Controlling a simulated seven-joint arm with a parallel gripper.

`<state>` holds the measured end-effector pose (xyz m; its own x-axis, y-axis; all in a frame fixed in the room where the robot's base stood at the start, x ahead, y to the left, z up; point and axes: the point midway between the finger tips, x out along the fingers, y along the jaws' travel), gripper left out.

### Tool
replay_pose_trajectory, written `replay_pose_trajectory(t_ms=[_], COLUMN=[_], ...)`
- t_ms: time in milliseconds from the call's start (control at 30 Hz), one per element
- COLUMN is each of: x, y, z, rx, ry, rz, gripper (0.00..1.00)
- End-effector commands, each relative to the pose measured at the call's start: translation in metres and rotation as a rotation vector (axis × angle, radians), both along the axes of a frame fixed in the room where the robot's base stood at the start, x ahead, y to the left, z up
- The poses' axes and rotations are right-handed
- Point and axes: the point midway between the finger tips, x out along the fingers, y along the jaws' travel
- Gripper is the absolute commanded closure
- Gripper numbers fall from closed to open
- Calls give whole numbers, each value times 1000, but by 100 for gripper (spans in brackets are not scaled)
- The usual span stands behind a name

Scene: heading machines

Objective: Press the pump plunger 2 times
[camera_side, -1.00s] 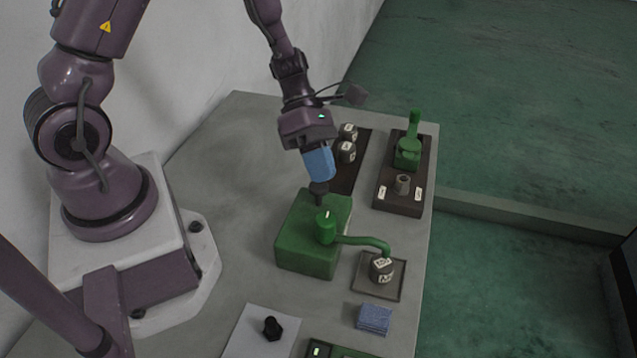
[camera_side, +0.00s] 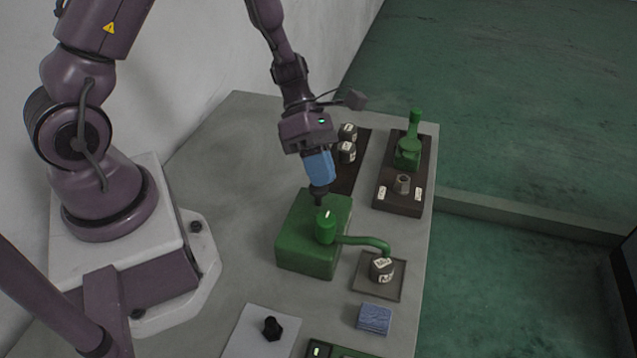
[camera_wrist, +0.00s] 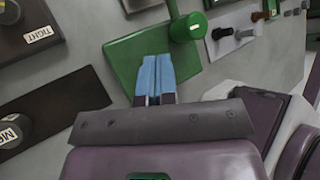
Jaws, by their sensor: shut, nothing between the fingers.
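The green pump (camera_side: 312,262) stands on the grey table, with a short upright green cylinder and a curved spout (camera_side: 368,243) on its right. Its black plunger (camera_side: 318,197) rises from the top at the back. My gripper (camera_side: 320,184) has its blue fingers closed, pointing down, with their tips at the plunger's top, seemingly touching it. In the wrist view, the shut fingers (camera_wrist: 155,68) lie over the green pump body (camera_wrist: 120,45) and hide the plunger. The spout ends above a small labelled dark cup (camera_side: 381,272) on a square tray (camera_side: 364,290).
A dark board (camera_side: 399,204) with a green lever device (camera_side: 408,152) stands at the back right. Labelled dark weights (camera_side: 346,152) sit behind my gripper.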

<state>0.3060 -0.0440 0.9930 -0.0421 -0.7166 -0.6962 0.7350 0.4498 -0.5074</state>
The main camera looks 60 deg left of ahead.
Motion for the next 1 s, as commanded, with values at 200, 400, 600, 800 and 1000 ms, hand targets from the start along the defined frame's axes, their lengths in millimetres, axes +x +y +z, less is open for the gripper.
replay_pose_trajectory(t_ms=[200,400,600,800,1000], x=[0,0,0,0,0], y=[0,0,0,0,0], z=[-3,-6,-8,-11,-12], rx=[-1,1,1,2,2], ry=[1,0,0,2,2], rz=[-1,-1,-1,0,0], gripper=[100,100,100,100,100])
